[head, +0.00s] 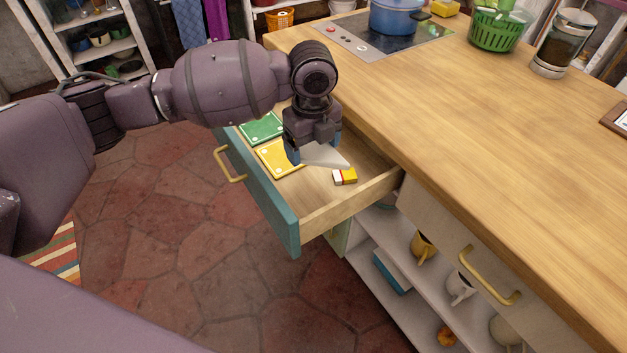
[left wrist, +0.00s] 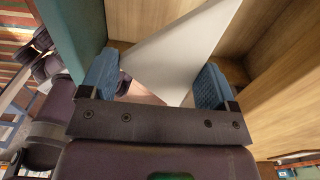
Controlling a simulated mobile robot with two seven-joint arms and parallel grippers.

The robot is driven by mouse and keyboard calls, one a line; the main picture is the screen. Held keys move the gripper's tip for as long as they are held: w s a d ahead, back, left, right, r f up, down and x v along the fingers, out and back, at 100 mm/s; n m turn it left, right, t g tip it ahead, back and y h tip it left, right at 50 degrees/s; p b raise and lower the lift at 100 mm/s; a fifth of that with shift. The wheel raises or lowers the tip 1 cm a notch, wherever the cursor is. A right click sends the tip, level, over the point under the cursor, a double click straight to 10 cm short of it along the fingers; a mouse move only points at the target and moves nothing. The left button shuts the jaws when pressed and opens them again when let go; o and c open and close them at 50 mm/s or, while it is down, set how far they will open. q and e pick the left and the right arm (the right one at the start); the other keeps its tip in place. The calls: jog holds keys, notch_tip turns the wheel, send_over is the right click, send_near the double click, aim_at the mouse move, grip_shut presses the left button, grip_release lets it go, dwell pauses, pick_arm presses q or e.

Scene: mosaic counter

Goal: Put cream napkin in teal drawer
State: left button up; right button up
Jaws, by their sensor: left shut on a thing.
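The cream napkin (head: 326,156) is a pale folded piece that hangs from my left gripper (head: 308,150) over the open teal drawer (head: 262,195). In the left wrist view the napkin (left wrist: 188,48) slants up between the blue fingers of the left gripper (left wrist: 157,86), with drawer wood behind it. The gripper is shut on the napkin. The drawer is pulled out from under the counter and its inside shows. I cannot tell whether the napkin touches the drawer floor. My right gripper is not in view.
In the drawer lie a green flat item (head: 262,128), a yellow flat item (head: 277,158) and a small red, white and yellow box (head: 345,176). The wooden counter (head: 480,130) is beside the drawer, its near part clear.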

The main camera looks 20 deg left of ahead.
pick_arm(q)
jog(key=b, duration=0.2)
send_over(313, 195)
notch_tip(313, 195, down, 8)
jog(key=shift+r, duration=0.15)
notch_tip(313, 195, down, 6)
jog(key=shift+s+r+b, duration=0.1)
jog(key=shift+r+b, duration=0.15)
jog(key=shift+b, duration=0.25)
jog(key=shift+f, duration=0.25)
jog(key=shift+r, duration=0.15)
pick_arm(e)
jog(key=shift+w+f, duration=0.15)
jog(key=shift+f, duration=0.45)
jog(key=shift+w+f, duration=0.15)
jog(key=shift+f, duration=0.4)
pick_arm(q)
jog(key=o, duration=0.7)
jog(key=shift+o, duration=0.3)
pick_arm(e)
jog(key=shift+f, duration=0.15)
